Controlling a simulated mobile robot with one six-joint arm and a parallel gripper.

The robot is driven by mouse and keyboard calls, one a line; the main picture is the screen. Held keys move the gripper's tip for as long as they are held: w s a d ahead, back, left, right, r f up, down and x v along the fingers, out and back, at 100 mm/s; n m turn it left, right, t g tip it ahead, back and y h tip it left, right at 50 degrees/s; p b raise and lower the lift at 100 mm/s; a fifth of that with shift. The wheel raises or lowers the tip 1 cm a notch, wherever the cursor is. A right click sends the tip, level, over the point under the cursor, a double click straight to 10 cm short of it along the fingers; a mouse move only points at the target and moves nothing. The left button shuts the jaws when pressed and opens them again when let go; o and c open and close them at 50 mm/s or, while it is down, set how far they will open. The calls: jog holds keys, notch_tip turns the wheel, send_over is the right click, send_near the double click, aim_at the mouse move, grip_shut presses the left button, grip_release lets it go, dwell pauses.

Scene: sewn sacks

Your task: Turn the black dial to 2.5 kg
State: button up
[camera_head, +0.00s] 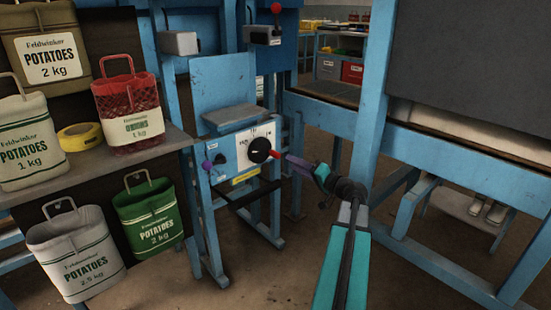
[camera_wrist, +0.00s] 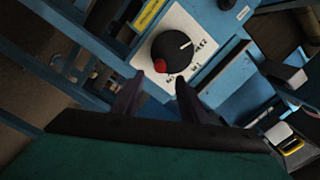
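The black dial (camera_head: 258,150) sits on a white plate (camera_head: 243,141) on the blue machine; the plate's small lettering is too blurred to read surely. In the head view, the dial's white pointer line appears to face left, with its red knob (camera_head: 276,153) on the right. In the wrist view the dial (camera_wrist: 172,50) shows the pointer towards the upper right and the red knob (camera_wrist: 160,66) at the lower left. My gripper (camera_wrist: 160,80) is open, its dark fingers on either side of the red knob's direction. Contact cannot be told. In the head view my gripper (camera_head: 296,160) is right of the dial.
A purple knob (camera_head: 207,164) is left of the dial. A yellow label (camera_head: 245,175) is below it. A grey shelf (camera_head: 90,165) at left holds potato sacks and yellow tape (camera_head: 80,136). A blue post (camera_head: 376,90) stands right of the machine.

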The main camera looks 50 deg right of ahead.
aim_at(279, 157)
jog(key=w+b, duration=0.2)
jog(key=w, duration=0.8)
jog(key=shift+w+b, duration=0.2)
jog(key=shift+b, duration=0.1)
grip_shut()
